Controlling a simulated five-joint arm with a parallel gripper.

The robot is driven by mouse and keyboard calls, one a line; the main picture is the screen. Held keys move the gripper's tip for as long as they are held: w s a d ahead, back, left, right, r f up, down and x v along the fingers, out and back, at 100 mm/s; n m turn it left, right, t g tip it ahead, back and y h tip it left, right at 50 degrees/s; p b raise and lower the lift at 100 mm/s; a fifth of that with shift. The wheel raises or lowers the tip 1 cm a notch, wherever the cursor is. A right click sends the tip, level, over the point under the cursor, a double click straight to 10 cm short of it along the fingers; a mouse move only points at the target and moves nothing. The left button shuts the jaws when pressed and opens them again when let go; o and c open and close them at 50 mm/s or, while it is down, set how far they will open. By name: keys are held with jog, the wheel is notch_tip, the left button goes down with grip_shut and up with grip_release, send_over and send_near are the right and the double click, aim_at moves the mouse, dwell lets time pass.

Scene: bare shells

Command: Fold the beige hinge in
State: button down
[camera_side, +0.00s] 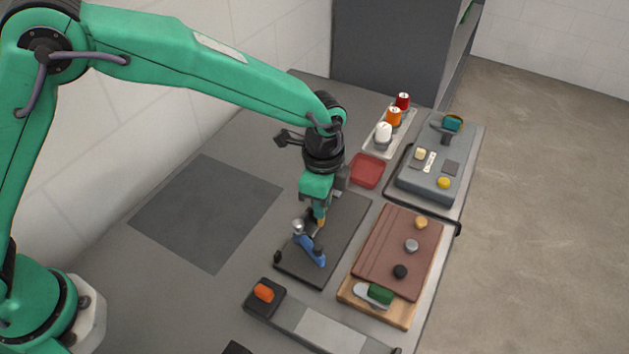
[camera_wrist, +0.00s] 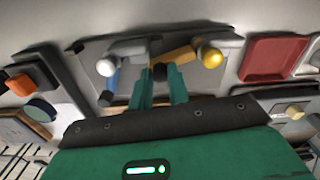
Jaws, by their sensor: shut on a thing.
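The beige hinge (camera_wrist: 178,56) shows as a tan bar in the wrist view, with a yellow ball at its right end and a dark knob near its left end. In the side view only a small tan part (camera_side: 321,222) shows under my gripper (camera_side: 317,214). My gripper is shut around the dark-knob end of the hinge; the fingertips (camera_wrist: 161,84) partly hide it. The hinge is on a dark plate (camera_side: 345,228). A blue lever (camera_side: 311,251) and a silver ball (camera_side: 298,226) are beside it on the same plate.
A red tray (camera_side: 367,171) lies behind, and a brown board (camera_side: 385,255) with several knobs is on the right. A slim panel with an orange switch (camera_side: 264,293) is in front. A grey box (camera_side: 440,170) stands at the back right. The dark square (camera_side: 205,212) on the left is clear.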

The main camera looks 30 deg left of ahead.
jog(key=c, duration=1.3)
grip_release()
jog(key=shift+r, duration=3.95)
jog(key=shift+w+d, duration=0.1)
jog(key=shift+d, duration=0.05)
grip_shut()
jog(key=w+d+r+n+g+y, duration=0.1)
jog(key=w+d+r+n+g, duration=0.1)
jog(key=w+d+n, duration=0.4)
jog(key=shift+w+d+n+y, duration=0.2)
jog(key=shift+n+y, duration=0.1)
jog(key=shift+n, duration=0.3)
